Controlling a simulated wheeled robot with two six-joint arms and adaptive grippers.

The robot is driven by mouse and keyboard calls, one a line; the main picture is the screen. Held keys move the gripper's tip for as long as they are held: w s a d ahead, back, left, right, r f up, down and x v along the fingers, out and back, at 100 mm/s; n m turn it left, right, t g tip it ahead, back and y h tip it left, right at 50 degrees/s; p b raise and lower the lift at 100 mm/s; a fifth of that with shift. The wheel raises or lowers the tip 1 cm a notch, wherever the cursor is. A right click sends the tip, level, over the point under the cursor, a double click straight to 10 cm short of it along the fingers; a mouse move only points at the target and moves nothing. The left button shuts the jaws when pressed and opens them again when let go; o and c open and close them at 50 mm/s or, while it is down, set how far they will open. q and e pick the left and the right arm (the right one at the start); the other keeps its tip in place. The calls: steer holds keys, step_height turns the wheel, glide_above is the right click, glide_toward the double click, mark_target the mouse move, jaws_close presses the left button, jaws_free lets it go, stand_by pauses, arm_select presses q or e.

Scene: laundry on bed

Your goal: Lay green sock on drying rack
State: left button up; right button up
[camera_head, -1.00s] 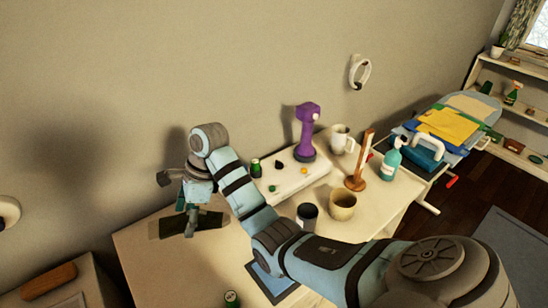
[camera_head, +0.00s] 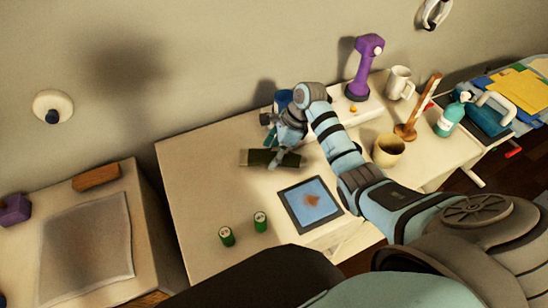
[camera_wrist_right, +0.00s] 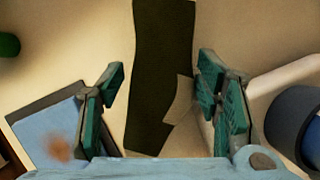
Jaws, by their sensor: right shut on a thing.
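The green sock looks like a flat, very dark green strip (camera_head: 259,158), low over or against the white table; I cannot tell if it touches it. My right gripper (camera_head: 279,146) is shut on it. In the right wrist view the sock (camera_wrist_right: 160,50) runs between the two teal finger pads of the gripper (camera_wrist_right: 162,82), with a small paler patch near its right edge. The fingers look well apart across it. I cannot make out a drying rack for certain. My left gripper is not in view.
The white table (camera_head: 195,190) holds a blue framed panel (camera_head: 310,203), two green cans (camera_head: 260,221), a beige cup (camera_head: 388,150), a purple device (camera_head: 365,68), a white mug (camera_head: 399,83) and a teal bottle (camera_head: 450,117). Folded cloths (camera_head: 520,90) lie at the far right.

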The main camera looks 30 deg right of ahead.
step_height(320, 180, down, 3)
steer(key=shift+a+r, duration=0.1)
steer(key=shift+r, duration=0.2)
steer(key=o, duration=0.6)
steer(key=shift+o, duration=0.2)
